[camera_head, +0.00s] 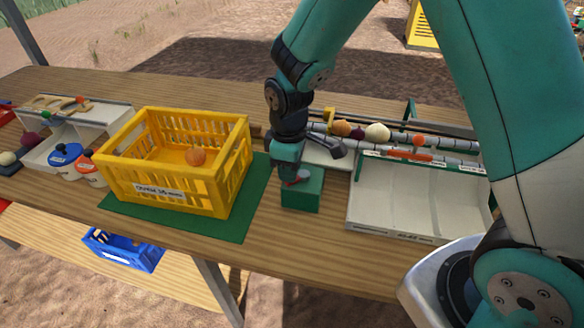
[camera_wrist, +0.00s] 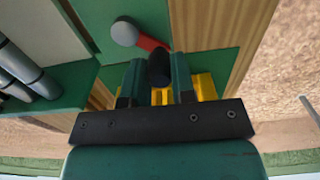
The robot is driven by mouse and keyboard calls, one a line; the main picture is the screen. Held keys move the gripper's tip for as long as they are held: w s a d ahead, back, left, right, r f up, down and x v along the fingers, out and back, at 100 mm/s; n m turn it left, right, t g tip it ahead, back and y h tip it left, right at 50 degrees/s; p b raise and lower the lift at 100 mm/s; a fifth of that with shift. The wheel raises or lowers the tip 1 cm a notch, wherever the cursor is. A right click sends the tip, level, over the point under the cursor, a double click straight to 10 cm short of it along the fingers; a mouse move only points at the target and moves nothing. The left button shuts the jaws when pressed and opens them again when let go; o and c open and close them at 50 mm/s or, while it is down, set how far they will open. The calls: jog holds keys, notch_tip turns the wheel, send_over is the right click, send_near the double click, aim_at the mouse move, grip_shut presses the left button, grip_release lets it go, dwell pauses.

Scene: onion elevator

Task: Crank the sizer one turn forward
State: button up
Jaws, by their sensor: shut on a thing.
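The crank stands on a green box (camera_head: 303,197) at the table's front edge. In the wrist view it has a round grey hub (camera_wrist: 124,32), a red arm (camera_wrist: 149,44) and a black knob (camera_wrist: 158,69). My gripper (camera_wrist: 157,82) is shut on the black knob, one finger on each side. In the head view my gripper (camera_head: 287,174) points down over the green box and hides most of the crank. The sizer's grey rollers (camera_head: 455,146) lie behind and to the right, with round onions (camera_head: 377,132) and an orange long piece (camera_head: 410,154) on them.
A white divided tray (camera_head: 365,215) is right of the box. A white stand (camera_head: 50,150) and lidded tubs (camera_head: 65,155) are far left.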

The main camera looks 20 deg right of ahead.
jog(key=shift+w, duration=0.85)
jog(key=shift+d, duration=0.1)
